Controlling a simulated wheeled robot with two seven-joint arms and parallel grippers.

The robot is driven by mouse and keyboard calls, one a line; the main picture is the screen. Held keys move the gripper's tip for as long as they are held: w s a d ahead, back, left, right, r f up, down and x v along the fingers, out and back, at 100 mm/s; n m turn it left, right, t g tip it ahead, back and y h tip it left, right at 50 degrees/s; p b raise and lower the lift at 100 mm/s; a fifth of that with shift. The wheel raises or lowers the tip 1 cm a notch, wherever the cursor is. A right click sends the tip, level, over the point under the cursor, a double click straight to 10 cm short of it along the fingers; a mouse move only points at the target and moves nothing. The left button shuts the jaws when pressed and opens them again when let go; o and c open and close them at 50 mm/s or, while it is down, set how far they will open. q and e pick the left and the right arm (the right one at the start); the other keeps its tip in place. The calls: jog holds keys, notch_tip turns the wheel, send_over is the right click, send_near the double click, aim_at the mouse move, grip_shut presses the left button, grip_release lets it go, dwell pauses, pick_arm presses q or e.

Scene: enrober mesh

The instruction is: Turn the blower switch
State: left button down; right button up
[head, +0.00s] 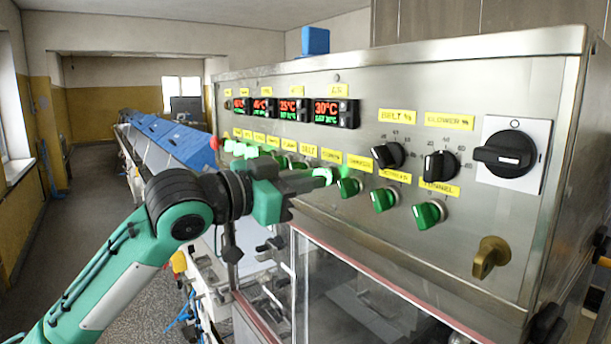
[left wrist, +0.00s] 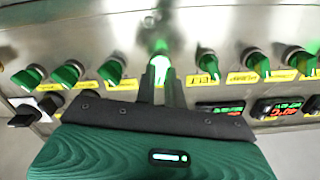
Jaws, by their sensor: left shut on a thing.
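A row of green switch knobs runs along the steel control panel (head: 480,75), with yellow labels above them in the head view. My left gripper (head: 308,182) reaches the panel from the left. In the left wrist view its two fingers (left wrist: 161,84) are shut on one brightly lit green switch knob (left wrist: 159,62). That lit knob (head: 323,173) sits under a small yellow label (head: 331,155) whose text I cannot read surely. The knob's exact turn is partly hidden by the fingers. My right gripper is not in view.
Above are black dials (head: 440,166), a large black rotary switch (head: 505,154) and red displays (head: 335,112). A brass key (head: 490,257) sticks out lower right.

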pick_arm(q)
jog(key=shift+r+n+p, duration=0.15)
jog(key=shift+n+p, duration=2.1)
jog(key=shift+n, duration=2.05)
jog(key=c, duration=1.5)
grip_release()
jog(key=shift+w, duration=0.1)
